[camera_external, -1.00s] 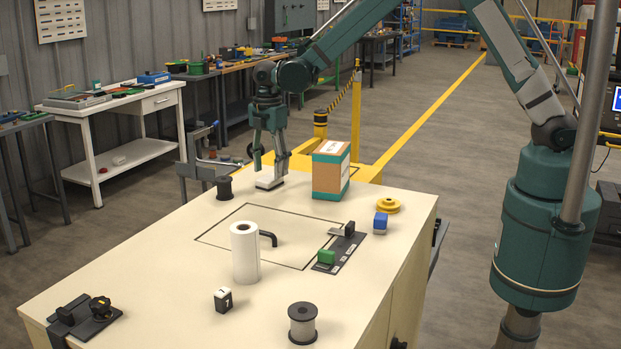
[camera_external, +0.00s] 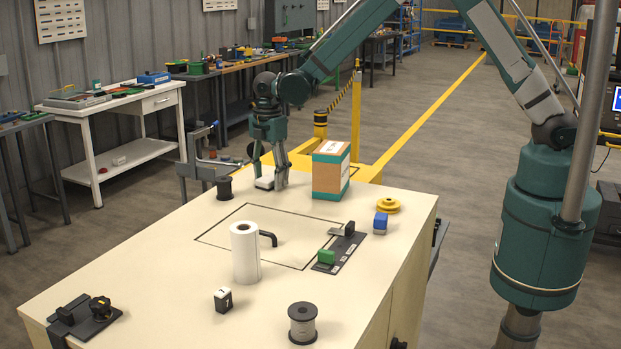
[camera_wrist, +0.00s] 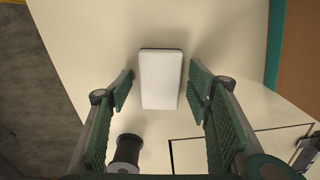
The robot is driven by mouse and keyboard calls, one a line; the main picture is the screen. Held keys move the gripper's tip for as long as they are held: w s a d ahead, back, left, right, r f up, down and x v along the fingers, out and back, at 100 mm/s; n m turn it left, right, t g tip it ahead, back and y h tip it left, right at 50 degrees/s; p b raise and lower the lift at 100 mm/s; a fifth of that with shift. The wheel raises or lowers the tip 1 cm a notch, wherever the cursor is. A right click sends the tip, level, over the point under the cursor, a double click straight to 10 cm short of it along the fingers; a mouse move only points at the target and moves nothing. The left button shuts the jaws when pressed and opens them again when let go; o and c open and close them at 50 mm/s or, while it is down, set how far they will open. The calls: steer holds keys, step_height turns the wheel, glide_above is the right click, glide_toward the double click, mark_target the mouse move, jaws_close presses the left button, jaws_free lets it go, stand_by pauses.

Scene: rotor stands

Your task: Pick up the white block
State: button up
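The white block (camera_external: 265,183) lies flat on the far end of the cream table. In the wrist view the white block (camera_wrist: 161,79) sits between and slightly beyond the fingertips, with a gap on both sides. My gripper (camera_external: 268,181) is open, low over the table at the block, fingers pointing down. In the wrist view my gripper (camera_wrist: 160,88) shows its two green ribbed fingers spread wide, with nothing held. The external view does not show clearly how high the fingertips are above the table.
A cardboard and teal box (camera_external: 330,170) stands close right of my gripper. A dark spool (camera_external: 224,188) stands to the left; it also shows in the wrist view (camera_wrist: 127,150). A white roll (camera_external: 245,252), yellow pulley (camera_external: 388,205) and blue block (camera_external: 380,222) are nearer on the table.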

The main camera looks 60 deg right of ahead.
mark_target(270, 177)
steer(key=c, duration=0.9)
steer(key=shift+r, duration=0.1)
steer(key=shift+r+b, duration=0.35)
steer(key=shift+r, duration=4.55)
